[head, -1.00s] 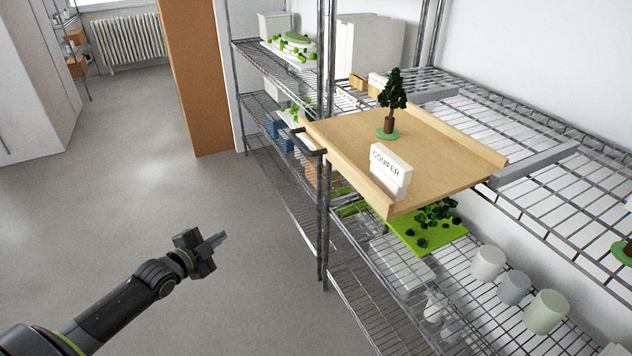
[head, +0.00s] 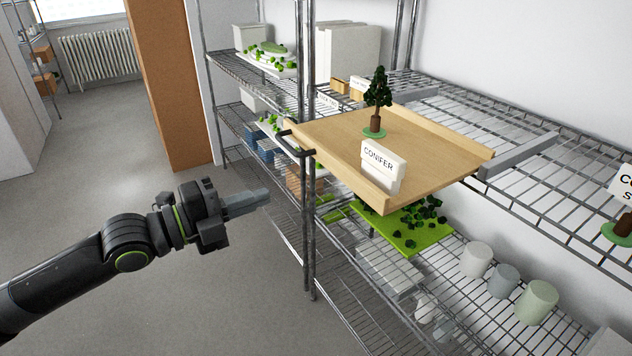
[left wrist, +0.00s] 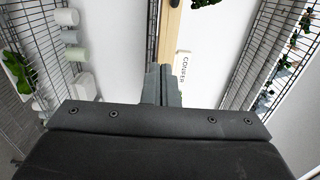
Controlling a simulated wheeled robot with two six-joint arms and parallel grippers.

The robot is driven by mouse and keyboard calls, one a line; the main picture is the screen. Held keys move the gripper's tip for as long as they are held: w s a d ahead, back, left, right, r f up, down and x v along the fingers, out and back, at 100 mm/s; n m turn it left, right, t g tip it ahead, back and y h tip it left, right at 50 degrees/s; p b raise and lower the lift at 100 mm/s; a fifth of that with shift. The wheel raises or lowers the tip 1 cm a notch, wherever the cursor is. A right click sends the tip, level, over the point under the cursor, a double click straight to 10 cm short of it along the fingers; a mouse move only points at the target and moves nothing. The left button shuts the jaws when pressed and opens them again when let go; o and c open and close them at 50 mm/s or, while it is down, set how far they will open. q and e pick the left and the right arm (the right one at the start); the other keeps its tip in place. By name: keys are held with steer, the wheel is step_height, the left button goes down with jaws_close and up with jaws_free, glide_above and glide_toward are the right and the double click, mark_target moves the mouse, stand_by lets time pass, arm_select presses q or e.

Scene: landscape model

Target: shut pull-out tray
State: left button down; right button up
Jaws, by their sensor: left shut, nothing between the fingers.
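The pull-out tray (head: 440,158) is a light wooden board with raised edges, sticking out of the wire shelf. It carries a small conifer model (head: 377,100) on a green base and a white card reading CONIFER (head: 381,165). A dark handle (head: 290,145) is on its left front side. My left gripper (head: 262,199) is shut and empty, below and left of the handle, apart from the tray. In the left wrist view the gripper (left wrist: 163,85) points towards the tray's wooden edge (left wrist: 170,35). My right gripper is not in view.
A wire shelf post (head: 306,230) stands between the gripper and the tray's underside. A green board with bushes (head: 405,230) and several cups (head: 505,280) are on the shelf below. The floor (head: 100,210) at left is clear.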

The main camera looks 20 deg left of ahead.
mark_target(396, 152)
arm_select(q)
steer(key=p+x, duration=0.3)
steer(key=x, duration=0.9)
stand_by(0.4)
steer(key=shift+w+d, duration=0.1)
steer(key=shift+d, duration=0.05)
steer(key=b+x, duration=1.1)
steer(key=x, duration=0.6)
steer(key=shift+w+d+f+b, duration=0.1)
steer(key=shift+w+d+b, duration=0.1)
steer(key=shift+b, duration=0.15)
steer(key=shift+w+d, duration=0.3)
steer(key=shift+w, duration=0.2)
steer(key=shift+b, duration=0.3)
